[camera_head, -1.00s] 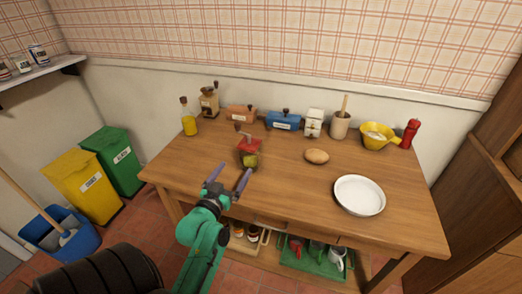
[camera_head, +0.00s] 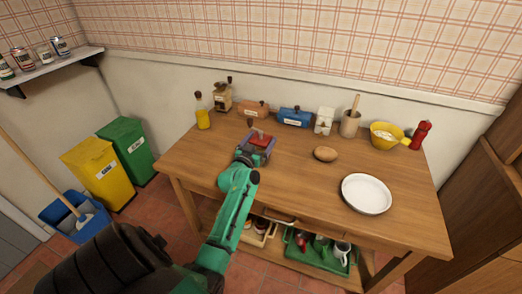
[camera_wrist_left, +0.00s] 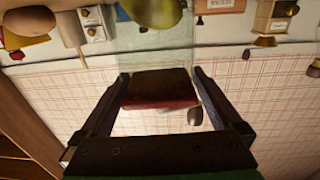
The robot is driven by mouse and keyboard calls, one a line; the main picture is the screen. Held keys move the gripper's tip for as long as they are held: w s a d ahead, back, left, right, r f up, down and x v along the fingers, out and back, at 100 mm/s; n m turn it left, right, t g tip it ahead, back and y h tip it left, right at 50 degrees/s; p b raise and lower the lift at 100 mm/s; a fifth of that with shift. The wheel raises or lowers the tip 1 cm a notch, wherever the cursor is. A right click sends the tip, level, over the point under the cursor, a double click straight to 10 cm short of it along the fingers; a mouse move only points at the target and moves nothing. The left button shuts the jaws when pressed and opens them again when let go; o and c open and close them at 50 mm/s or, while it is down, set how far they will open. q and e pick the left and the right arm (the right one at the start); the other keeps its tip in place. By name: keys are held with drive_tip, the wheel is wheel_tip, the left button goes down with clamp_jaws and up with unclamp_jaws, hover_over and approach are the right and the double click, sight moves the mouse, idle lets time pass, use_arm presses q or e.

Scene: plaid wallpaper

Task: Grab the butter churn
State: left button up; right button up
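The butter churn (camera_head: 260,138) is a small glass jar with a red lid and a crank knob, standing on the wooden table left of its middle. My left gripper (camera_head: 256,150) reaches it from the front, with its purple-grey fingers on either side of it. In the left wrist view, the churn's dark red lid (camera_wrist_left: 160,88) lies between the two fingers, and a yellow-green lump (camera_wrist_left: 152,12) shows through the glass. My right gripper is out of view.
A bottle (camera_head: 202,112), grinder, labelled boxes, mortar, yellow bowl (camera_head: 387,134) and red mill (camera_head: 421,134) line the back. The front left tabletop is clear.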

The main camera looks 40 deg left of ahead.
use_arm(q)
drive_tip(key=shift+r, duration=0.1)
clamp_jaws()
